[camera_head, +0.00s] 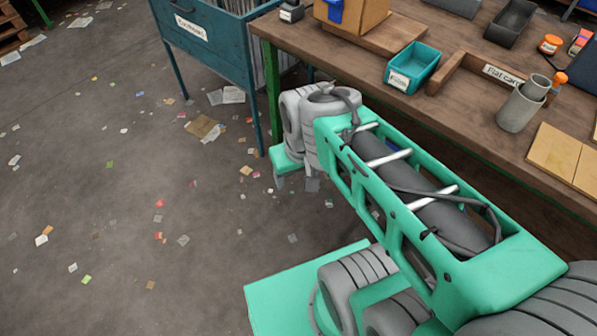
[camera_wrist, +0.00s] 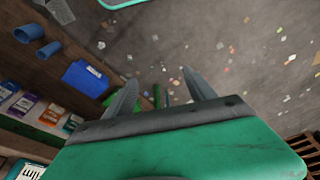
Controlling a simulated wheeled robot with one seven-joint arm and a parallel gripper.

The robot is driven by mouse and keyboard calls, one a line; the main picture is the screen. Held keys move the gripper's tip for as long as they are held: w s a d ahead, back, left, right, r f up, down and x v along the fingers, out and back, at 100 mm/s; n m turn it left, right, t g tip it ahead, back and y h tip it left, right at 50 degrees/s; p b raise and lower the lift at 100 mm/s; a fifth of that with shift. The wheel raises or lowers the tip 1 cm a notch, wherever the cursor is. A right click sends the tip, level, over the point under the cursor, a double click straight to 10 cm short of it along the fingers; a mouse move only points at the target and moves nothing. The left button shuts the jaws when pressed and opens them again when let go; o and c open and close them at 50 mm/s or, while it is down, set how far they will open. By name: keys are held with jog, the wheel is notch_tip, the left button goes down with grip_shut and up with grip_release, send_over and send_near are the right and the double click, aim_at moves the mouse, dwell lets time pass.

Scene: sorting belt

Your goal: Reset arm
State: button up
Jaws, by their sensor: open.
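My gripper (camera_wrist: 161,92) shows in the wrist view with its two grey fingers spread apart and nothing between them. Behind the fingers is open floor and part of the bench side. In the head view my green and grey arm reaches from the lower right toward the bench's left end. The wrist end hangs beside the bench corner, over the floor. The fingers are mostly hidden there.
A wooden workbench (camera_head: 485,118) runs along the right, close to my arm. On it are a teal bin (camera_head: 413,67), a grey cup (camera_head: 521,108) and a wooden tray. A blue labelled bin on legs (camera_head: 207,38) stands left of it. The littered floor (camera_head: 110,200) is otherwise free.

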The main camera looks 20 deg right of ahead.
jog(key=w+p+v, duration=0.2)
jog(key=p+v, duration=0.6)
jog(key=v, duration=0.1)
jog(key=w+p+v, duration=0.1)
jog(key=p+v, duration=0.7)
jog(key=v, duration=0.1)
jog(key=shift+w+r+t, duration=0.4)
jog(key=shift+w+r, duration=0.1)
jog(key=shift+w, duration=0.25)
jog(key=shift+a, duration=0.1)
jog(key=shift+c, duration=0.2)
